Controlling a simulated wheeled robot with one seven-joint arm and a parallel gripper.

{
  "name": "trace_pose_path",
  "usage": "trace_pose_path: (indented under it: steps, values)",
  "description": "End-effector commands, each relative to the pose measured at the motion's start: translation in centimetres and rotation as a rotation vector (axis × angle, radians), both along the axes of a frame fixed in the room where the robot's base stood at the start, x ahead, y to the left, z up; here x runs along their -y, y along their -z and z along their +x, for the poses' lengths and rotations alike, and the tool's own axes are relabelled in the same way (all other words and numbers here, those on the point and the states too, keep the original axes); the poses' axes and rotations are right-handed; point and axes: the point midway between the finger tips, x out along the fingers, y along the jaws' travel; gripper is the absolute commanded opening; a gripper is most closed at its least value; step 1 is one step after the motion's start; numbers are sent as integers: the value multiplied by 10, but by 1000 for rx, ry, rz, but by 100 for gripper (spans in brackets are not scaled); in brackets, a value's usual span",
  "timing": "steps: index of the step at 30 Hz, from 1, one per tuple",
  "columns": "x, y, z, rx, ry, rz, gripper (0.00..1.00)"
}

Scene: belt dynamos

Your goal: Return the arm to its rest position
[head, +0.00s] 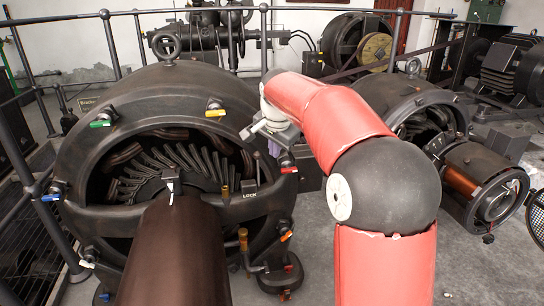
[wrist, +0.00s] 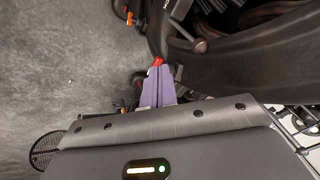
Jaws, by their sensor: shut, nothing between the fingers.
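My gripper (wrist: 158,70) shows in the wrist view as two purple fingers closed together with nothing between them. Their tips are close to a red tag (wrist: 158,61) on the edge of a dark machine; I cannot tell whether they touch it. In the head view my red arm reaches forward and bends down to the left. The gripper (head: 275,148) is mostly hidden there behind the wrist, with only a bit of purple showing. It is beside the right rim of the large dynamo (head: 78,165), which carries several coloured tags.
A brown shaft (head: 172,255) runs from the large dynamo towards me. A smaller dynamo (head: 405,98) with a copper-coloured commutator (head: 460,180) stands to the right of my arm. Railings (head: 110,45) run behind and left. Grey floor (head: 480,270) is open at the lower right.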

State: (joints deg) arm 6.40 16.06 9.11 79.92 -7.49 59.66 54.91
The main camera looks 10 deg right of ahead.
Motion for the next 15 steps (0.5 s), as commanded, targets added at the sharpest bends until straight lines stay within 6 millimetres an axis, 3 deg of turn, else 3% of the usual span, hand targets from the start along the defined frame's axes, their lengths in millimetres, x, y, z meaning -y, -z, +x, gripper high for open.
trace_pose_path:
  steps: [1,6,11,15]
  values:
    - [-1,-13,-5,6,0,-1,0]
    - [-2,-37,-18,3,1,0,0]
    - [-3,-48,-25,1,-2,-1,0]
    - [-5,-55,-49,4,-57,-29,0]
